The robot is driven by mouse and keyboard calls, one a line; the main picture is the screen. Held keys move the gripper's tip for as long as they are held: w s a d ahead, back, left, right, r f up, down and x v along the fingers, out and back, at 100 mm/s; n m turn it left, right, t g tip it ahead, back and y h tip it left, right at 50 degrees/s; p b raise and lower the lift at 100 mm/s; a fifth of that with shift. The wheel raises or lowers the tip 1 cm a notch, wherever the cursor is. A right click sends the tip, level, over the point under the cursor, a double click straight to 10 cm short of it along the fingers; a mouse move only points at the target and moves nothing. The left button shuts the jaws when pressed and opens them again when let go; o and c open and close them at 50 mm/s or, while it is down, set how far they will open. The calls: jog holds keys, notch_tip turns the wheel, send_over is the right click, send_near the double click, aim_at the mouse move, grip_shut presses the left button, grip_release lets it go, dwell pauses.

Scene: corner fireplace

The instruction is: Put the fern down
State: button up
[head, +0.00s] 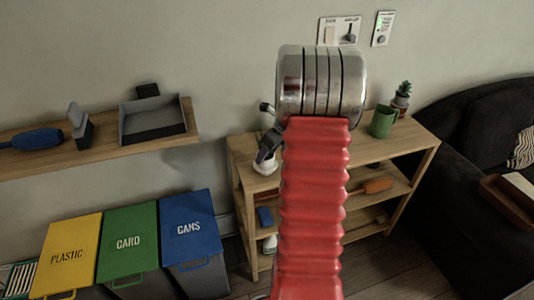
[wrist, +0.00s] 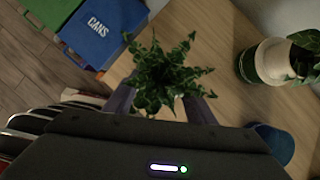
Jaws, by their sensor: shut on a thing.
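The fern (wrist: 168,72) shows from above in the wrist view, a clump of dark green fronds between the two purple fingers of my gripper (wrist: 160,100). Its fronds hide its pot there. In the head view my gripper (head: 267,148) points down over the left end of the wooden shelf unit (head: 243,150). A small white pot (head: 265,167) shows at the fingers. My gripper is shut on the fern. The fern is over the wooden top, close to it; I cannot tell whether the pot touches it.
A white-and-green pot (wrist: 262,62) with a leafy plant stands to the right in the wrist view. A green cup (head: 382,122) and a small cactus (head: 402,95) stand at the shelf's right end. The blue CANS bin (head: 190,228) is left of the shelf.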

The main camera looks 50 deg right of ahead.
jog(key=o, duration=1.6)
jog(key=shift+c, duration=0.2)
jog(key=v, duration=1.2)
